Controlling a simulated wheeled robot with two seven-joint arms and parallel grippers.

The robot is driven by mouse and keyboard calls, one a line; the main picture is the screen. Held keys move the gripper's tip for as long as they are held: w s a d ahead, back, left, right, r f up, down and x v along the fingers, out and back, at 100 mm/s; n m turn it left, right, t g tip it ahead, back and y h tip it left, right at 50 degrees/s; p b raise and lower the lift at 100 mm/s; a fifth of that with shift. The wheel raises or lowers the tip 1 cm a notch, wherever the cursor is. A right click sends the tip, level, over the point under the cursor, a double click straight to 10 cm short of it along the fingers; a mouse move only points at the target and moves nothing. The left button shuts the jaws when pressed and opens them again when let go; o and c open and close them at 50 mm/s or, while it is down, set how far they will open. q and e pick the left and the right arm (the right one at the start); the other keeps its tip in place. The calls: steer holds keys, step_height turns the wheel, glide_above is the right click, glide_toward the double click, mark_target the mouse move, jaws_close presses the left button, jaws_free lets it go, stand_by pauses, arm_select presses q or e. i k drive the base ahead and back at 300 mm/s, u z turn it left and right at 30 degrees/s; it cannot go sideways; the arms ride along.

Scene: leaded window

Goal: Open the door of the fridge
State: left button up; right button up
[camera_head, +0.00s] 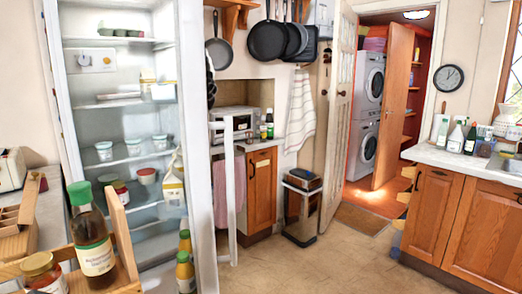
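The fridge (118,75) stands at the left of the head view, with its white shelves and their contents in plain sight. Its door (199,130) appears as a tall white panel along the right of the interior, seen nearly edge-on and standing open. A long white vertical handle (230,190) is on the right, outer side of this panel. Bottles with yellow caps (185,270) and a carton (173,185) show along the door's inner side. Neither of my grippers is in view, and nothing is seen touching the door or handle.
A wooden caddy (122,240) with a green-capped bottle (92,240) and a jar (42,272) is close in front at lower left. Open floor (330,268) lies right of the fridge door. A pedal bin (301,205) and wooden cabinets (425,215) stand beyond.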

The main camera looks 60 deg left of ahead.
mark_target(196, 101)
steer(key=i, duration=0.4)
steer(key=u, duration=3.05)
